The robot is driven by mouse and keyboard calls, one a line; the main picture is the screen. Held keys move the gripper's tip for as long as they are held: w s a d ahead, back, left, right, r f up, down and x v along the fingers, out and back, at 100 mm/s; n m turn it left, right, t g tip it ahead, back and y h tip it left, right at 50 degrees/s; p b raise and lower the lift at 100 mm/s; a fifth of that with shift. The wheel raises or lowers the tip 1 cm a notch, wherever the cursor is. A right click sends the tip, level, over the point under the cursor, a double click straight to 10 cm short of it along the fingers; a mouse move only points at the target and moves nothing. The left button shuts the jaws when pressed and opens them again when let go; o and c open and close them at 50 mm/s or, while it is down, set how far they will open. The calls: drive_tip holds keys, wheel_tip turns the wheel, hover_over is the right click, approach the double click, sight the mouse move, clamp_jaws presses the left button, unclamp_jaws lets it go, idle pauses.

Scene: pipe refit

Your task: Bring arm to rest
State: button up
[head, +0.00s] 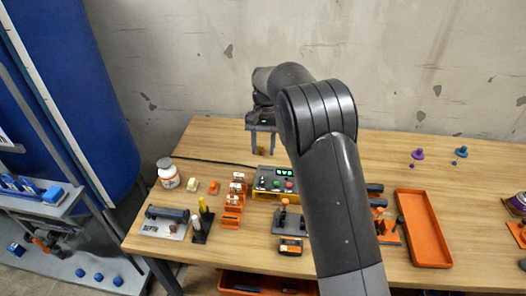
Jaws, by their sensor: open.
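My arm reaches over the wooden workbench (400,160) from the lower right. It bends back at the elbow, and my gripper (262,148) hangs near the back of the bench with its two fingers pointing down. The fingers are apart. A small brownish thing (261,151) shows between or behind the fingers; I cannot tell whether it stands on the bench. The arm hides part of the middle of the bench.
A box with a green display (276,183), orange holders (232,205), a white jar (167,173) and a marker stand (201,222) are left of my arm. An orange tray (423,228) lies to the right. A concrete wall (400,60) stands behind. The back right bench is mostly clear.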

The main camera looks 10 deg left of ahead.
idle(0.3)
drive_tip(key=s+d+r+t+y, duration=0.1)
drive_tip(key=s+d+r+t, duration=0.3)
drive_tip(key=s+d+r, duration=0.95)
drive_tip(key=s+d+t, duration=0.1)
drive_tip(key=s+d, duration=0.2)
drive_tip(key=s, duration=0.3)
drive_tip(key=s+d+t, duration=0.2)
drive_tip(key=s+d, duration=0.2)
drive_tip(key=s, duration=0.3)
drive_tip(key=s+d+t+h, duration=0.1)
drive_tip(key=s+d+t, duration=0.1)
drive_tip(key=s, duration=0.5)
drive_tip(key=shift+d+r, duration=0.45)
drive_tip(key=shift+d, duration=0.35)
drive_tip(key=shift+o, duration=0.2)
idle(0.7)
